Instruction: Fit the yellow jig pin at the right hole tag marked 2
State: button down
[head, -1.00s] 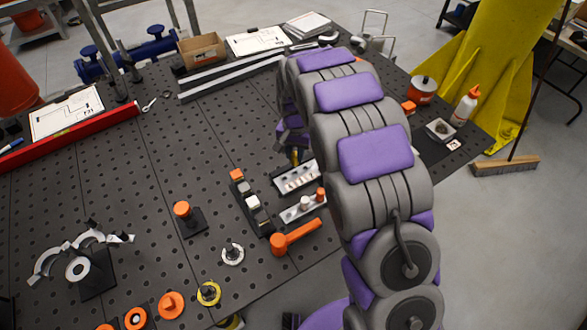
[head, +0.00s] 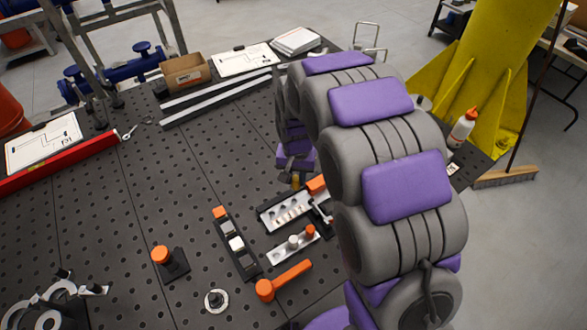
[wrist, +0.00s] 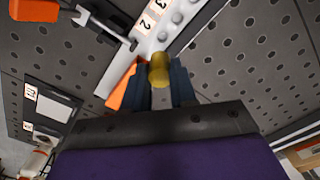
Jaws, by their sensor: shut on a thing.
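The yellow jig pin (wrist: 159,70) is held between the dark fingers of my gripper (wrist: 160,84) in the wrist view, its rounded end pointing away from my wrist. In the head view my gripper (head: 297,179) is partly hidden by my arm, with a bit of yellow showing below it. A pale strip (wrist: 150,38) with printed tags lies just beyond the pin; tag 2 (wrist: 147,23) and tag 3 are readable. Several light round pegs or holes run beside the tags. In the head view this looks like the tray (head: 269,222) beneath my gripper. I cannot tell any contact.
An orange piece (wrist: 122,86) lies close left of the pin in the wrist view. An orange-handled tool (head: 285,280), a small pale tray (head: 282,250) and a dark block rack (head: 247,262) sit near the tray.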

aim_at(293, 188)
jog(key=shift+a+f+b, duration=0.25)
jog(key=shift+a+f, duration=0.05)
jog(key=shift+f, duration=0.35)
jog(key=shift+a+f+b, duration=0.25)
jog(key=shift+a+f, duration=0.05)
jog(key=shift+f, duration=0.3)
jog(key=shift+s+d+f, duration=0.1)
jog(key=shift+d+f, duration=0.15)
jog(key=shift+f, duration=0.4)
jog(key=shift+d+r, duration=0.15)
jog(key=shift+d, duration=0.1)
jog(key=shift+a+f, duration=0.45)
jog(key=shift+a, duration=0.05)
jog(key=shift+d, duration=0.3)
jog(key=shift+a, duration=0.15)
jog(key=shift+f, duration=1.5)
